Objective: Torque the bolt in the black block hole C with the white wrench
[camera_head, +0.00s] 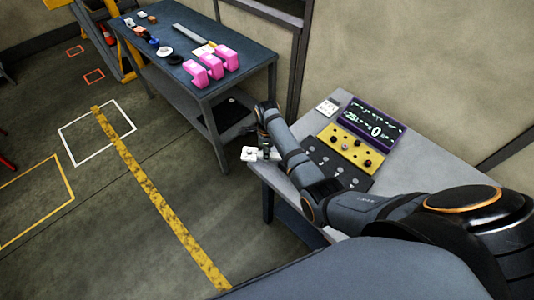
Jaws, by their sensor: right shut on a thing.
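My right gripper (263,142) is over the left corner of the right-hand grey table, pointing down and partly hidden by its own arm. It is shut on a small white thing (250,154), which looks like the white wrench, though its shape is too small to be sure. The black block (325,159) lies on the same table, to the right of the gripper and partly behind my right arm. Several small round pale spots show on it. I cannot read its hole letters or tell which is hole C. My left gripper is not in view.
Behind the black block are a yellow block (351,149) with dark knobs and a purple panel (372,126) with glowing marks. A small white box (327,107) is at the table's back. Another table (222,86) holds pink parts (196,77). Open floor lies left.

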